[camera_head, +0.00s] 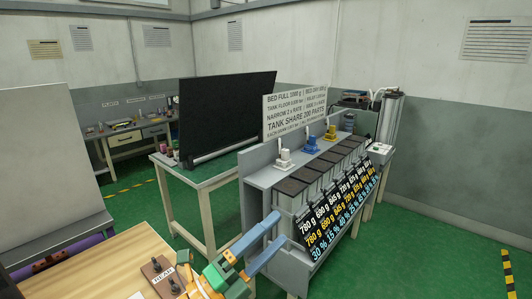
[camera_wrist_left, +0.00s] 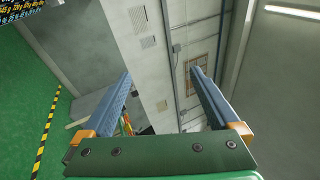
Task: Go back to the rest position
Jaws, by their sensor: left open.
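My left gripper (camera_head: 281,225) is at the bottom middle of the head view, with two blue fingers spread apart and nothing between them. In the left wrist view the same gripper (camera_wrist_left: 160,72) shows open and empty, its fingers pointing towards a grey wall and ceiling area. In the head view its fingers appear in front of the grey sieve column stand (camera_head: 262,205); I cannot tell the exact gap. My right gripper is not in view.
Behind stands a table with a black screen (camera_head: 228,112). The stand carries several dark-topped columns and number panels (camera_head: 335,222). Green floor (camera_head: 430,240) is clear at right.

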